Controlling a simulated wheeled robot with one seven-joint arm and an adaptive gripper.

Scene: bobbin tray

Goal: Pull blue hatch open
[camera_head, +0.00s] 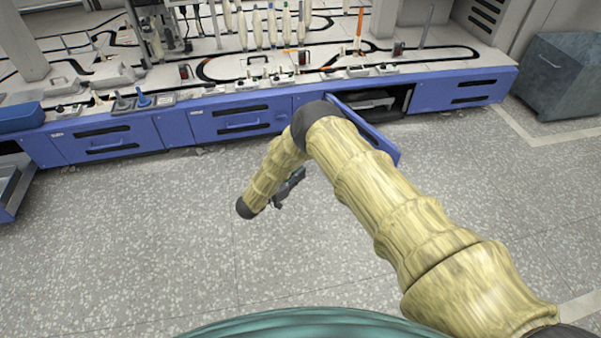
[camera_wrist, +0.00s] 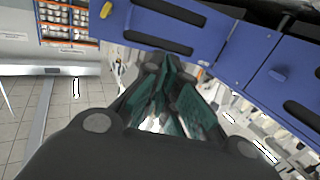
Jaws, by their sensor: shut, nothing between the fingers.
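The blue hatch (camera_head: 365,128) stands swung outward from the blue cabinet front in the head view, partly behind my arm. Its dark opening (camera_head: 375,100) shows a grey item inside. My gripper (camera_head: 297,176) is low above the floor, to the left of the hatch and apart from it in the head view. In the wrist view my gripper (camera_wrist: 168,68) has its dark fingers shut with nothing between them. A blue panel (camera_wrist: 210,42) with black slots fills the top there, behind the fingertips; I cannot tell whether it is the hatch or whether they touch.
Blue cabinet fronts (camera_head: 238,122) run under a white worktop (camera_head: 230,65) with bobbins and rods. A grey bin (camera_head: 565,75) stands at the far right. An open drawer (camera_head: 12,185) juts out at the left edge. The speckled floor (camera_head: 130,230) in front is clear.

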